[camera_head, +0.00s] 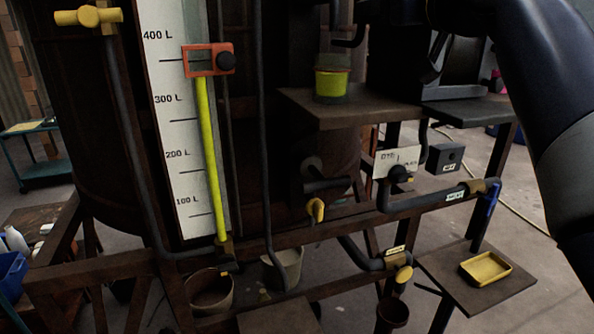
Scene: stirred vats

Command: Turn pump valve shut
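Several valves show, and I cannot read which one is marked as the pump's. A brass valve with a hanging blue lever (491,199) sits at the right end of a dark pipe with a small pale tag (455,196). A valve with a yellow handle (403,275) sits lower, at the end of another pipe under a tag (396,250). A small yellow tap (316,209) is at the middle of the frame, and a yellow handle (88,16) is on a pipe at upper left. My dark arm crosses the upper right; my gripper is not visible.
A tall white litre scale (178,120) with a yellow-green column and orange slider (208,60) stands at left. A yellow-green cup (332,80) is on a brown shelf (350,112). A yellow tray (485,269) lies on a lower right shelf. Buckets (209,292) stand below.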

